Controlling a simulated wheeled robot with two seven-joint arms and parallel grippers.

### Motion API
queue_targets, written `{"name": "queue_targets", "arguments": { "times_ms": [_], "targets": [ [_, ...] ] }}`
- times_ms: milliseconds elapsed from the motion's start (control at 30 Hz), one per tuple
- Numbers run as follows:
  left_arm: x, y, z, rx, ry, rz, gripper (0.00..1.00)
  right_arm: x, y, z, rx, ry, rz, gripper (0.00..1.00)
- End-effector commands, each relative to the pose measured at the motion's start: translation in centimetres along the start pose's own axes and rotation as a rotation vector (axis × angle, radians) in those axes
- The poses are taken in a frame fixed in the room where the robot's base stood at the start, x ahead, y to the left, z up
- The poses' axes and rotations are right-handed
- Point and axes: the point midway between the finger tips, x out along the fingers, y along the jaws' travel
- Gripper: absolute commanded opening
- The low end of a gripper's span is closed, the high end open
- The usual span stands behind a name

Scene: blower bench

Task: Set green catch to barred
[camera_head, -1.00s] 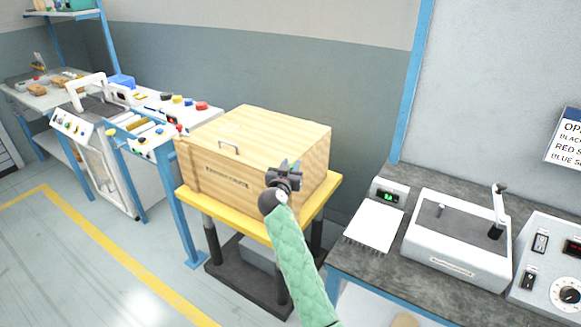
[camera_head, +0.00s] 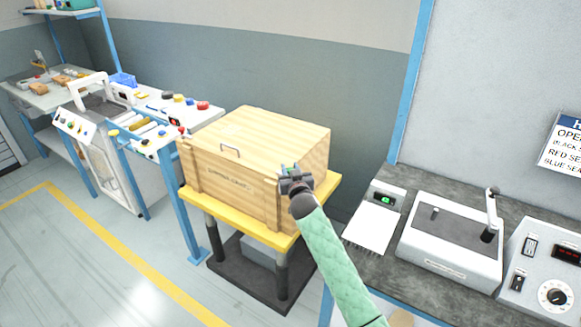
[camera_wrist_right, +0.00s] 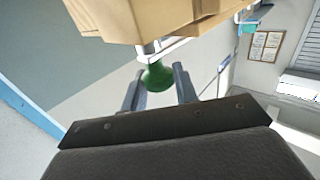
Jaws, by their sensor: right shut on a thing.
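The green catch (camera_wrist_right: 157,76) shows in the right wrist view as a round green knob on a pale metal mount at the edge of the wooden crate. My right gripper (camera_wrist_right: 158,88) is shut on it, with one finger on each side. In the head view my right gripper (camera_head: 292,170) is at the right part of the crate's front, and it hides most of the catch. The wooden crate (camera_head: 222,182) has a lid with a metal handle (camera_head: 230,148) and a label on its front. My left gripper is not in view.
The crate stands on a yellow-topped stand (camera_head: 255,232) with dark legs. A grey bench (camera_head: 408,272) at right carries a white box with a lever (camera_head: 450,250) and a control panel. A workstation with coloured knobs (camera_head: 165,125) stands to the left.

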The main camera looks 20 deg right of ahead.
Motion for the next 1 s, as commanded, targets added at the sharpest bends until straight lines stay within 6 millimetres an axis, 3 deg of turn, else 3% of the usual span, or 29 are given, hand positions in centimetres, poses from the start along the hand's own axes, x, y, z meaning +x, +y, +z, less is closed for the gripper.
{"name": "queue_targets", "arguments": {
  "times_ms": [567, 600, 667, 1000],
  "targets": [
    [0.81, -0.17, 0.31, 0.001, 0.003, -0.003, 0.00, -0.01, -0.04, 0.13, 0.000, -0.001, -0.021, 0.06],
    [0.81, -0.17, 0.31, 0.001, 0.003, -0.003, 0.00, -0.01, -0.04, 0.13, 0.000, -0.002, -0.021, 0.35],
    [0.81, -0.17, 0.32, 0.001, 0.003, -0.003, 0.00, -0.01, -0.04, 0.12, 0.000, -0.001, -0.021, 0.47],
    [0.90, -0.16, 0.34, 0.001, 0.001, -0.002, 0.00, -0.18, -0.02, 0.13, 0.000, -0.001, -0.020, 0.50]
  ]
}}
